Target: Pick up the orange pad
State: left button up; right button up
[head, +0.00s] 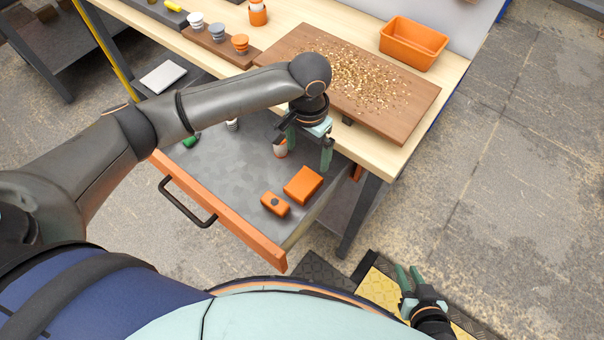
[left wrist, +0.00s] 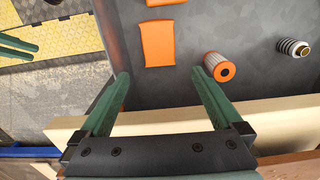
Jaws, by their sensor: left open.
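The orange pad (head: 303,185) is a plain rectangular block lying flat in the open grey drawer (head: 235,175). It also shows in the left wrist view (left wrist: 157,43), beyond the fingertips near the drawer's side wall. My left gripper (head: 309,150) is open and empty, fingers pointing down over the drawer's back part, near the tabletop edge. The pad is apart from it, nearer my body. My right gripper (head: 409,276) is open and empty at the lower right, outside the drawer.
A smaller orange piece with a dark spot (head: 275,204) lies beside the pad. An orange-and-white cylinder (left wrist: 219,66) and a spring-like part (left wrist: 292,47) lie in the drawer. Above are the tabletop, a wooden board (head: 400,118) with golden bits, and an orange bin (head: 413,44).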

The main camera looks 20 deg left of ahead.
pick_arm(q)
send_over(306, 179)
notch_tip(306, 179, down, 6)
jog(key=shift+d+r+b, duration=0.1)
jog(key=shift+b, duration=0.25)
notch_tip(306, 179, down, 6)
jog(key=shift+r+b, duration=0.1)
jog(key=shift+b, duration=0.25)
jog(key=c, duration=1.2)
